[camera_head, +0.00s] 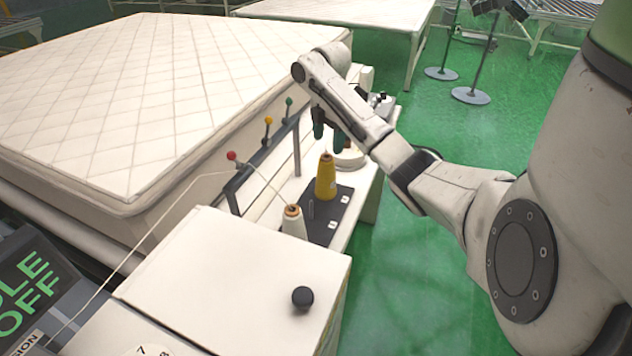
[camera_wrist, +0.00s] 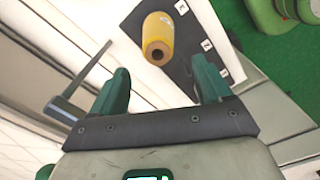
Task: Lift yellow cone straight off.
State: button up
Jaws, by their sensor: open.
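The yellow cone (camera_head: 326,179) stands upright on a dark plate (camera_head: 343,203) on the white machine bench. My gripper (camera_head: 328,130) is open and empty, its green fingers just above and behind the cone in the head view. In the wrist view the yellow cone (camera_wrist: 158,38) shows from above, with its brown top hole visible. It lies beyond the open fingertips of my gripper (camera_wrist: 163,84), not between them. The cone's far side and its base on the spindle are hidden.
A white cone (camera_head: 293,222) stands beside the yellow one, its thread running to a red-tipped post (camera_head: 231,156). Yellow-tipped (camera_head: 268,121) and green-tipped (camera_head: 289,101) posts rise from a dark rail next to the quilted mattress (camera_head: 150,95). A white cabinet (camera_head: 235,265) with a black knob stands in front.

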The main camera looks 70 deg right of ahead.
aim_at(327, 164)
notch_tip(327, 164, down, 6)
jog(key=b, duration=0.3)
jog(key=shift+w+d+f+p, duration=0.1)
jog(key=shift+f+p, duration=0.45)
jog(key=shift+f, duration=1.35)
jog(key=shift+r, duration=0.1)
grip_shut()
